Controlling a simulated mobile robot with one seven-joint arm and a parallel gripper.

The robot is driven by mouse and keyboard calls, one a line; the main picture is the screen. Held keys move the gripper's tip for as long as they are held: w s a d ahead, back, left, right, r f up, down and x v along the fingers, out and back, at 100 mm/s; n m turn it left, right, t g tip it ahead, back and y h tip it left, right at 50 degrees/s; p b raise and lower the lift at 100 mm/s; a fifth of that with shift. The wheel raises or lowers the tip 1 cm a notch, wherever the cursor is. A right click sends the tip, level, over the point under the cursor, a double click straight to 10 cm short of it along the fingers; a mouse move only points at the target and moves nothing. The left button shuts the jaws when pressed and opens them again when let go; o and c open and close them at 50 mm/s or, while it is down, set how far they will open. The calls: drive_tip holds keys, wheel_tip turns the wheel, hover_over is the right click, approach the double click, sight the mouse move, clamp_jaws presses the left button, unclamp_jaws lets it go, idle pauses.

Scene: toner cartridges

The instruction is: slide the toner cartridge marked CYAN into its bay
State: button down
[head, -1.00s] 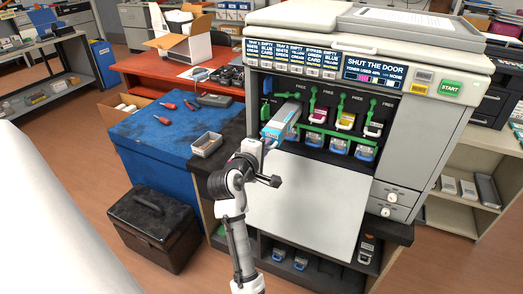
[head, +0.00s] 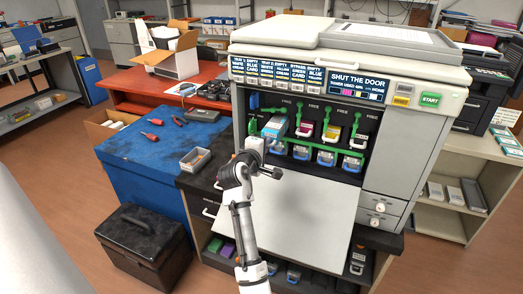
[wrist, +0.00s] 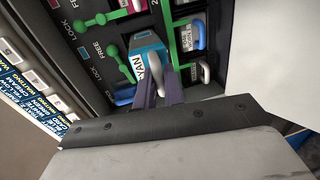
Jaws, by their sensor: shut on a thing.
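The cyan toner cartridge (head: 276,124) is in the leftmost upper bay of the open printer, with its front end showing. In the wrist view its blue front (wrist: 148,53) carries a white label reading "YAN", the rest hidden. My gripper (head: 266,144) is at the cartridge's front. In the wrist view its two dark fingers (wrist: 160,88) are shut on the front end, and the exact grip spot is hard to see. A green lever (wrist: 120,62) marked LOCK and FREE stands beside this bay.
Magenta (head: 305,129), yellow (head: 331,131) and black (head: 357,139) cartridges sit in bays to the right, each with a green lever. The lowered white door (head: 305,200) lies below the bays.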

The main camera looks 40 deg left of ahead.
drive_tip(key=shift+r+b+x, duration=0.15)
drive_tip(key=shift+r+x, duration=0.1)
drive_tip(key=shift+x, duration=1.15)
drive_tip(key=shift+r+b+x, duration=0.15)
drive_tip(key=shift+r+x, duration=0.1)
drive_tip(key=shift+x, duration=1.1)
drive_tip(key=shift+r+b+x, duration=0.15)
drive_tip(key=shift+r+x, duration=0.05)
drive_tip(key=shift+x, duration=1.2)
drive_tip(key=shift+w, duration=0.1)
drive_tip(key=c, duration=1.4)
unclamp_jaws()
drive_tip(key=shift+o, duration=1)
drive_tip(key=shift+f, duration=0.15)
drive_tip(key=shift+o, duration=1)
drive_tip(key=shift+r, duration=0.2)
